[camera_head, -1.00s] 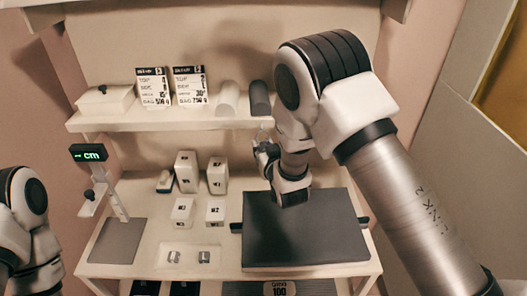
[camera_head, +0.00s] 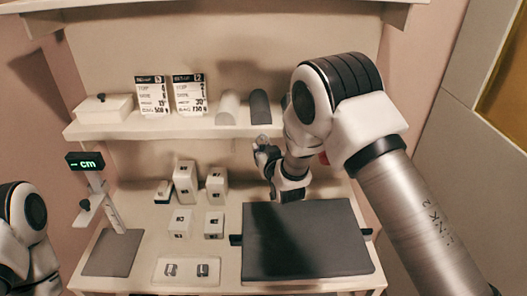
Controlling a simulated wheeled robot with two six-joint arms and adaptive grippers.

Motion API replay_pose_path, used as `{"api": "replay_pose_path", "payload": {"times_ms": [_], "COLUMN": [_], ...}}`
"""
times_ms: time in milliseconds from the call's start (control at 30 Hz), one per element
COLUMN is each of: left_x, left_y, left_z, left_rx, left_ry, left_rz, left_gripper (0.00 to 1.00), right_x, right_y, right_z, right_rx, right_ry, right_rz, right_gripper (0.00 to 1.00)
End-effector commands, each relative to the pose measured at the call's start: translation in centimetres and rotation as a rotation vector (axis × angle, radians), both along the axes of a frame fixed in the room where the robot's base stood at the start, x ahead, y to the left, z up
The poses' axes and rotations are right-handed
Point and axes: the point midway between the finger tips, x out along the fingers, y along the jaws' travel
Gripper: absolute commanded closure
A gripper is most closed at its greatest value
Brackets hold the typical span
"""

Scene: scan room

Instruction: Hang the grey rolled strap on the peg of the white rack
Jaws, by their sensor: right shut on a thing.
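My right gripper (camera_head: 266,158) is just below the front edge of the upper shelf, above the back of the lower surface. It is shut on a small greyish thing at its fingertips, too small and covered to make out as the grey rolled strap. A dark grey roll-like piece (camera_head: 260,107) and a pale one (camera_head: 228,107) stand on the upper shelf, apart from the gripper. I cannot pick out a peg or a separate white rack. My left arm shows at the lower left edge, its gripper out of view.
A dark flat board (camera_head: 305,243) lies below my right gripper. A white lidded box (camera_head: 104,108) and two printed cards (camera_head: 152,96) stand on the upper shelf (camera_head: 180,130). Several white blocks (camera_head: 185,180) and a stand with a "cm" display (camera_head: 86,161) are on the lower surface.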

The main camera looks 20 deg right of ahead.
Motion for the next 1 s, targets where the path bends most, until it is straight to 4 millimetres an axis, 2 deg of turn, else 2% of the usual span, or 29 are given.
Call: {"api": "replay_pose_path", "payload": {"times_ms": [433, 467, 533, 867, 1000], "left_x": [0.0, 0.0, 0.0, 0.0, 0.0], "left_y": [0.0, 0.0, 0.0, 0.0, 0.0], "left_z": [0.0, 0.0, 0.0, 0.0, 0.1], "left_rx": [0.0, 0.0, 0.0, 0.0, 0.0], "left_ry": [0.0, 0.0, 0.0, 0.0, 0.0], "left_rz": [0.0, 0.0, 0.0, 0.0, 0.0], "left_gripper": [0.6, 0.6, 0.6, 0.6, 0.6], "right_x": [0.0, 0.0, 0.0, -0.2, -1.8], "right_y": [0.0, 0.0, 0.0, 0.0, 0.0], "right_z": [0.1, 0.1, 0.1, 0.1, 0.4], "right_rx": [0.0, 0.0, 0.0, 0.0, 0.0], "right_ry": [0.0, -0.001, -0.001, 0.001, 0.002], "right_rz": [0.0, 0.0, 0.0, 0.0, 0.0], "right_gripper": [1.0, 0.66, 0.42, 0.41, 0.41]}}
